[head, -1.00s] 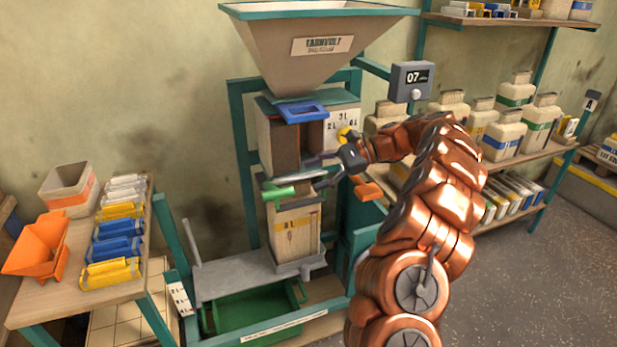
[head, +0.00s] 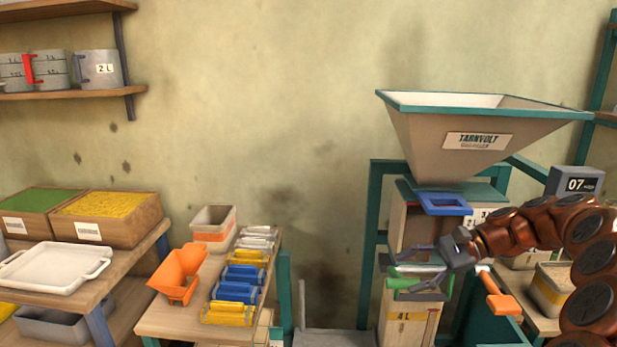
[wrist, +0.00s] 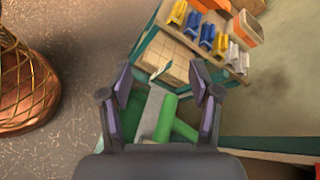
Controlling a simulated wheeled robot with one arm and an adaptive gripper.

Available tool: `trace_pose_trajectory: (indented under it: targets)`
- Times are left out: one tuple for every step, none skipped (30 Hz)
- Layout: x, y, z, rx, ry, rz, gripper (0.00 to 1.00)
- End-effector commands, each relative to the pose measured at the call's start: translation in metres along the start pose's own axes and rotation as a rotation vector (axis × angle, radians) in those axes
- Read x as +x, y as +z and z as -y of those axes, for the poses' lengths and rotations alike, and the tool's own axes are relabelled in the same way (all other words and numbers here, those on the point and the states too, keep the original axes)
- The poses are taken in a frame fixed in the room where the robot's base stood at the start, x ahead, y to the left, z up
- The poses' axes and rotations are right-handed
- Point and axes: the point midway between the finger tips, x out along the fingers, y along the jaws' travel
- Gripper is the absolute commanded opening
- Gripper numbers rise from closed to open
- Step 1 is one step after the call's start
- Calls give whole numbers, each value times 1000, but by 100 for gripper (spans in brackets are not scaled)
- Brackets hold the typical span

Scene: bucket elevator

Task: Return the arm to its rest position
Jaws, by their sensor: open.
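My copper arm reaches in from the right in the head view. My gripper (head: 425,266) is in front of the bucket elevator's frame, below the blue-framed opening (head: 445,203). In the wrist view my gripper (wrist: 160,100) shows its two fingers spread wide with nothing held between them. A green handle (head: 402,283) sits just by the fingers in the head view. In the wrist view a green bar (wrist: 165,120) lies beyond the fingers; I cannot tell whether they touch it.
The hopper (head: 450,140) rises above my gripper. An orange handle (head: 500,298) and the grey display (head: 576,182) are close to my arm. At left, a small table (head: 175,322) holds an orange scoop (head: 178,273) and coloured packets. Bare wall lies between the table and the elevator.

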Motion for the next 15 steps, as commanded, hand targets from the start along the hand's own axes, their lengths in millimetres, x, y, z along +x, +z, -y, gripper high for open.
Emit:
trace_pose_trajectory:
  targets:
    - [10,19,-2,-36,37,-3,63]
    - [16,27,-4,-56,60,-8,63]
    - [24,38,-8,-83,88,-12,63]
    - [30,46,-11,-101,109,-17,63]
    - [35,53,-15,-122,131,-23,63]
    - [42,63,-20,-148,161,-30,63]
    - [47,71,-25,-168,185,-34,63]
    - [52,78,-30,-187,208,-39,63]
    - [58,87,-36,-213,236,-47,63]
    - [62,93,-41,-234,259,-55,63]
    - [66,100,-47,-252,283,-62,63]
    - [71,107,-55,-278,312,-71,63]
    - [74,112,-61,-297,334,-80,63]
    - [77,118,-67,-317,357,-87,63]
    - [82,125,-76,-341,389,-95,63]
